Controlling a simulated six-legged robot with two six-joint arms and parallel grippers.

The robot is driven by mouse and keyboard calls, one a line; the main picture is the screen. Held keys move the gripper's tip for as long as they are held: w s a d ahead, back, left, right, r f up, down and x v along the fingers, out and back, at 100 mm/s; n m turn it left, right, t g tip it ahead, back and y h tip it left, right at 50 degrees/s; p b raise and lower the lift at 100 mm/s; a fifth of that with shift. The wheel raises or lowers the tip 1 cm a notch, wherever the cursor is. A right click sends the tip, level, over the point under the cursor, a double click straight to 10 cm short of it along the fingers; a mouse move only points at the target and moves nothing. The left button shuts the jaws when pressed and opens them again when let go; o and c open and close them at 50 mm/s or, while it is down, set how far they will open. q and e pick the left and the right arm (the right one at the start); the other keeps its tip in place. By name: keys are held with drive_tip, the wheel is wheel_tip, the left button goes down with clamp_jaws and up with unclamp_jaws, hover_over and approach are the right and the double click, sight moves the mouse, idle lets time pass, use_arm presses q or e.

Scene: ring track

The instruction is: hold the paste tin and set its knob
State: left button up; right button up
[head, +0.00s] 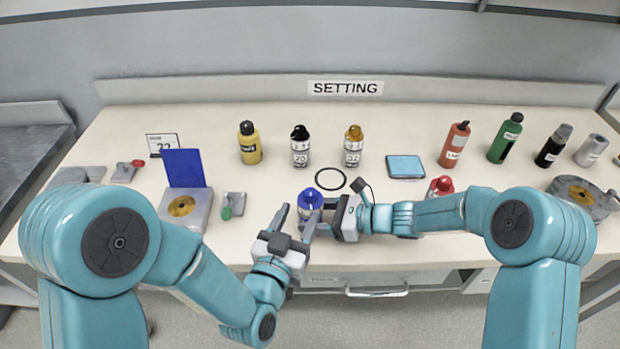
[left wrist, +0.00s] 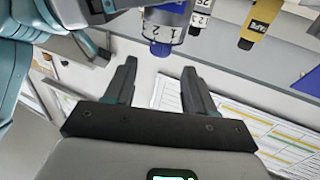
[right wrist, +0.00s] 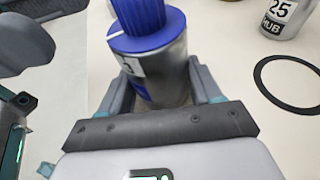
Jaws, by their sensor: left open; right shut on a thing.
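The paste tin (right wrist: 160,78) is silver with a blue ribbed knob (head: 310,198) on top. My right gripper (head: 330,214) is shut on the tin's body from the right, near the front of the bench. In the right wrist view the knob (right wrist: 140,14) sits above a blue collar with a white mark. In the left wrist view the knob (left wrist: 160,48) is beside a band showing 1 and 2. My left gripper (head: 296,220) is open in front of the tin. Its fingers (left wrist: 158,70) point toward the knob, with a gap, and hold nothing.
A black ring (head: 330,179) lies just behind the tin. Silver tins with black (head: 300,148) and yellow (head: 353,148) caps stand behind it. A red-capped item (head: 440,187) is near my right forearm. A number card (head: 162,144) and blue panel (head: 184,168) stand left.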

idle(0.7)
drive_tip(key=o, duration=0.9)
drive_tip(key=shift+c, duration=0.2)
drive_tip(key=v, duration=1.2)
drive_tip(key=shift+s, duration=0.1)
